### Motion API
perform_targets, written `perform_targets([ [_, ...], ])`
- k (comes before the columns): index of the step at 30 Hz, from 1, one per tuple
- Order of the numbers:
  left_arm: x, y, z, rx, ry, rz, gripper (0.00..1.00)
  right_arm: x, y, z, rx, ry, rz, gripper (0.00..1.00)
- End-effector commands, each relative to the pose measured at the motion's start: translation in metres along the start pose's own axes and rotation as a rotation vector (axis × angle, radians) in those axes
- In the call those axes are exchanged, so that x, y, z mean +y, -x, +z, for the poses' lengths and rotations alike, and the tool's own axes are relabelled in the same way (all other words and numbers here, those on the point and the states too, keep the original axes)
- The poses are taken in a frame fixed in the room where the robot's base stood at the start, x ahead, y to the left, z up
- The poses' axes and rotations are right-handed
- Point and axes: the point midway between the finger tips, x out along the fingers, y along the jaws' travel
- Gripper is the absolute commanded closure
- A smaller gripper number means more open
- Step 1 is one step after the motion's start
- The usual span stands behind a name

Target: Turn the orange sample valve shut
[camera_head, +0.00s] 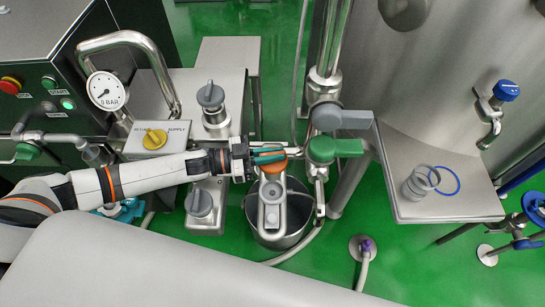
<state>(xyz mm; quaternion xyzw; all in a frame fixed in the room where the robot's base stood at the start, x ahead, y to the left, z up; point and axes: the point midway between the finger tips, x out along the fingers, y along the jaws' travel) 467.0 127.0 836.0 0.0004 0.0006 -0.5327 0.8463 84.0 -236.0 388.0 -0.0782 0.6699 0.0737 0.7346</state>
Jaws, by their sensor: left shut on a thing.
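The orange sample valve (275,166) shows its orange handle near the picture's middle, above a grey metal fitting (272,194). My left arm comes in from the left, and its gripper (269,155) is at the orange handle, shut on it. The fingers and wrist cover part of the handle, so its exact turn angle is hard to tell. Below the fitting stands a metal bucket (300,232) on the green floor. My right gripper is not in view.
A green-handled valve (335,147) and a grey handle (342,119) sit close right of the gripper. A gauge (107,91) and yellow knob (154,139) stand left.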

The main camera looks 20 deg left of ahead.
Motion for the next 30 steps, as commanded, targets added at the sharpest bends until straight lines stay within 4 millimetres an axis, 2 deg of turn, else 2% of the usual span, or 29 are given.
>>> perform_targets([
  [1,0.002,0.0,-0.002,0.0,-0.007,-0.028,1.0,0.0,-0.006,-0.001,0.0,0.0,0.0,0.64],
  [9,0.001,0.0,-0.001,-0.001,-0.002,-0.146,1.0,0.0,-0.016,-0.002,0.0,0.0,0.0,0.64],
  [26,0.0,0.0,0.001,-0.003,-0.001,-0.184,1.0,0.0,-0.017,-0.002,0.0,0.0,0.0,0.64],
  [27,0.0,0.0,0.001,-0.003,-0.001,-0.184,0.83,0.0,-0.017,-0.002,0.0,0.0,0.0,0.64],
  [30,0.0,0.0,0.001,-0.003,-0.001,-0.183,0.66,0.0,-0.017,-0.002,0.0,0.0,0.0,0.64],
])
